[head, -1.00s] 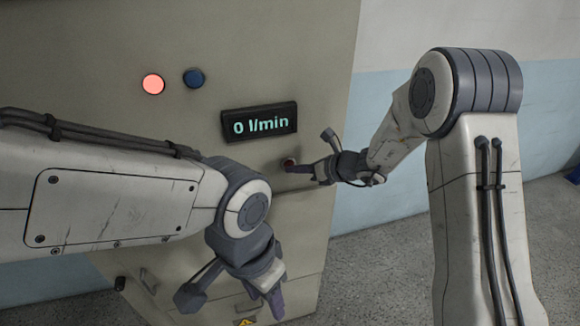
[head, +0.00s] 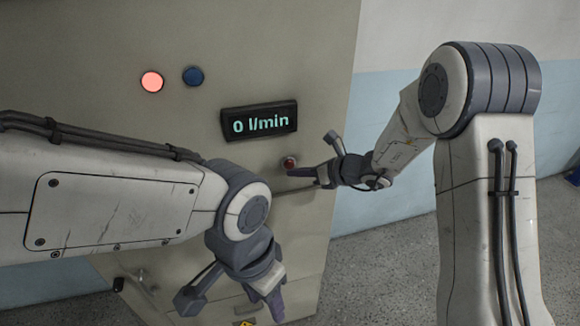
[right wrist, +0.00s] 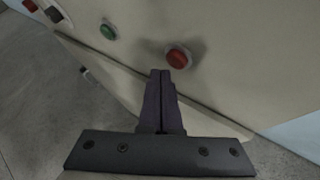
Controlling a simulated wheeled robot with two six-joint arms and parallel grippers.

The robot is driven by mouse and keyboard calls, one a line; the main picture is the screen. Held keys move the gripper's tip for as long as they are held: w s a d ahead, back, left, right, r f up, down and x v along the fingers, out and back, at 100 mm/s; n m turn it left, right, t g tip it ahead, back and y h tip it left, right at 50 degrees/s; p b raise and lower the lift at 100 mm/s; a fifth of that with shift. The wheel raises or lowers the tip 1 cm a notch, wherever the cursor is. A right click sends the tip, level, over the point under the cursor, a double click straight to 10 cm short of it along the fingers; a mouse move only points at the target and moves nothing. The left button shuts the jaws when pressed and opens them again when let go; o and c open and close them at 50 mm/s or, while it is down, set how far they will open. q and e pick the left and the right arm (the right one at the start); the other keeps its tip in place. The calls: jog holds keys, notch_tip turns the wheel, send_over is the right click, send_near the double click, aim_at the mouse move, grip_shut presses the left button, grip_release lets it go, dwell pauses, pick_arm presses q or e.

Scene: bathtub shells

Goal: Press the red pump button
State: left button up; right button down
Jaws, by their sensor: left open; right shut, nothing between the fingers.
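The red pump button (head: 289,162) is on the beige cabinet panel, below and right of the display. My right gripper (head: 294,172) is shut and empty, its fingertips just below the button in the head view. In the right wrist view the red button (right wrist: 178,57) sits in a pale ring, just beyond and slightly right of the shut purple fingers (right wrist: 161,74). A gap shows between tips and button there. My left gripper (head: 264,301) is open, low in front of the cabinet and away from the button; its fingertips are partly hard to see.
The display (head: 259,120) reads "0 l/min". A lit red lamp (head: 152,82) and a dark blue one (head: 193,76) are at upper left on the cabinet (head: 290,50). A green button (right wrist: 108,31) is left of the red one in the wrist view.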

jog(key=s, duration=0.1)
jog(key=s+d+b, duration=0.1)
jog(key=s, duration=0.1)
jog(key=s+b, duration=0.1)
jog(key=shift+s+d, duration=0.3)
jog(key=shift+s, duration=0.1)
dwell(0.5)
